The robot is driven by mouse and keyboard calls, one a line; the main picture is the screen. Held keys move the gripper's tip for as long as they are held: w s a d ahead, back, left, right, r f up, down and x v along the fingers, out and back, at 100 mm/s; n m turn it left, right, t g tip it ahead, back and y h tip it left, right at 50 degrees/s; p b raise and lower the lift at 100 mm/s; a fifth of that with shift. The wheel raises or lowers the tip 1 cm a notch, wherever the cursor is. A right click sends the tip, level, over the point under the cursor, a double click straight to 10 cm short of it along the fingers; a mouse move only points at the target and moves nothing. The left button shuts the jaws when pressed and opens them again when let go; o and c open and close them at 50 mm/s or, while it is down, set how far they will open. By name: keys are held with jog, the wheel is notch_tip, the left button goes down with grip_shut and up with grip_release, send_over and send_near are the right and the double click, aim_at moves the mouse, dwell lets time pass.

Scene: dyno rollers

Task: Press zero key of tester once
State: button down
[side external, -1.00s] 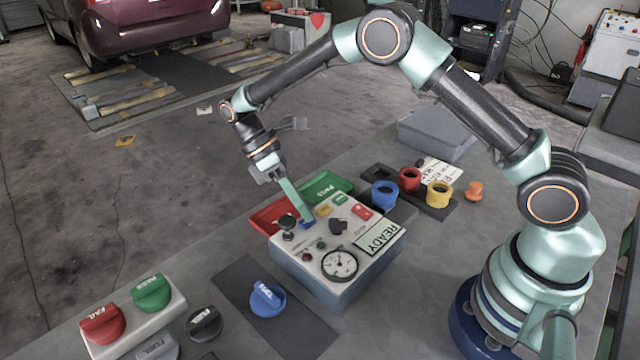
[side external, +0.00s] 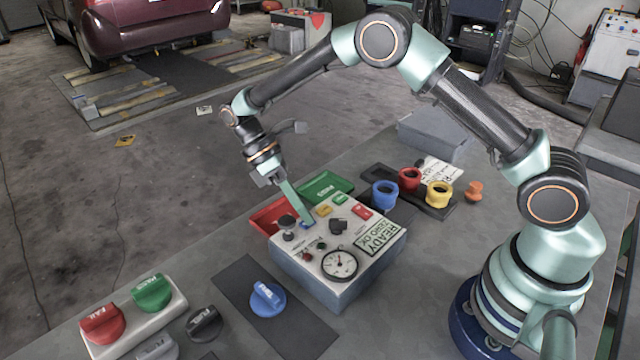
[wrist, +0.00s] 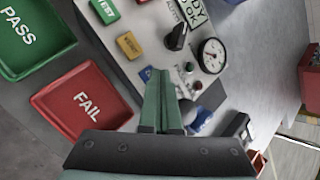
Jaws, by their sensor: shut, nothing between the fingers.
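The tester (side external: 335,290) is a grey-blue box with a pale sloped panel on the bench. Its display (side external: 377,239) reads READY ZERO OK. My gripper (side external: 308,222) is shut and empty, with its green fingers pointing down at the blue key (side external: 303,225) on the panel. The fingertips hide most of this key, so I cannot tell if they still touch it. In the wrist view the closed fingers (wrist: 158,74) end beside the yellow key (wrist: 130,45), with the green TEST key (wrist: 104,10) beyond it.
A dial gauge (side external: 339,264), a black selector knob (side external: 338,227) and a red key (side external: 361,211) share the panel. Green PASS (wrist: 28,32) and red FAIL (wrist: 85,98) trays lie behind the tester. A blue knob (side external: 266,299) sits on a dark mat in front.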

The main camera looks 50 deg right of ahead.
jog(key=shift+r, duration=0.8)
jog(key=shift+r, duration=2.5)
notch_tip(320, 180, up, 9)
jog(key=m+t+y, duration=0.2)
jog(key=m+t, duration=0.3)
send_over(303, 222)
jog(key=s+d, duration=0.2)
jog(key=d, duration=0.2)
jog(key=s+d+r+m+t, duration=0.2)
jog(key=s+d+m+t, duration=0.3)
jog(key=s+m+t, duration=0.1)
jog(key=shift+s+d+r+t, duration=0.15)
jog(key=shift+s+r+t, duration=0.15)
jog(key=shift+s+t, duration=0.5)
